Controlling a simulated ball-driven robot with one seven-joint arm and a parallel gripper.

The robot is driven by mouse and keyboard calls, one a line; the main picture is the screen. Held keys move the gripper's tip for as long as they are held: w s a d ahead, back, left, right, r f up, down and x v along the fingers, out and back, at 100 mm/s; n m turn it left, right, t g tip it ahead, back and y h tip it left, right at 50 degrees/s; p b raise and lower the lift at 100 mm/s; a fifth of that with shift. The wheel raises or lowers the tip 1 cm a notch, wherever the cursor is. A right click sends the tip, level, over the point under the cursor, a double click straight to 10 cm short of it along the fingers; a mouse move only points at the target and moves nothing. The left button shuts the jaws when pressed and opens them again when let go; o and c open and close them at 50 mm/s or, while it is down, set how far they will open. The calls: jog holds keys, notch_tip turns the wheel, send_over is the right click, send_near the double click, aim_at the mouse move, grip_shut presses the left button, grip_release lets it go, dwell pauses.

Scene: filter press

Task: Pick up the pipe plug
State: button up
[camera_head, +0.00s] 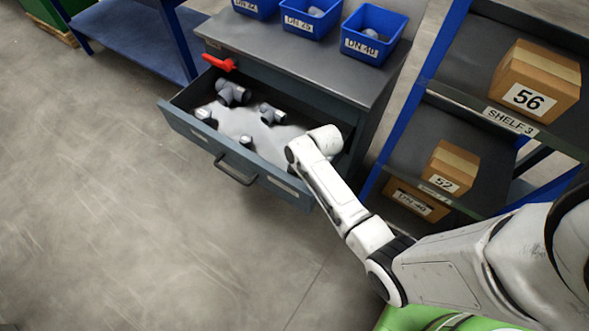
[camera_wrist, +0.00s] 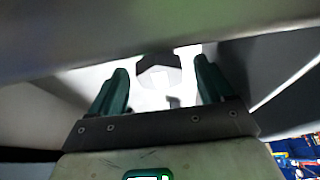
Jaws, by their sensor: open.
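In the wrist view my gripper (camera_wrist: 162,75) is open, with its two green fingers apart. Between and beyond the fingertips is a grey, angular-edged piece with a paler middle (camera_wrist: 158,77), which looks like the pipe plug. It lies on a bright white surface, and no finger visibly touches it. In the head view my arm reaches over the right end of the open drawer (camera_head: 236,172), and its wrist hides my gripper and whatever lies under it.
The drawer also holds a grey tee (camera_head: 232,92), another grey fitting (camera_head: 271,113) and smaller pieces. Blue bins (camera_head: 374,33) stand on the bench top (camera_head: 290,52). A shelf rack with boxes (camera_head: 535,80) stands close on the right.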

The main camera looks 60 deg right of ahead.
jog(key=shift+x, duration=1.2)
jog(key=shift+c, duration=0.5)
jog(key=c, duration=1)
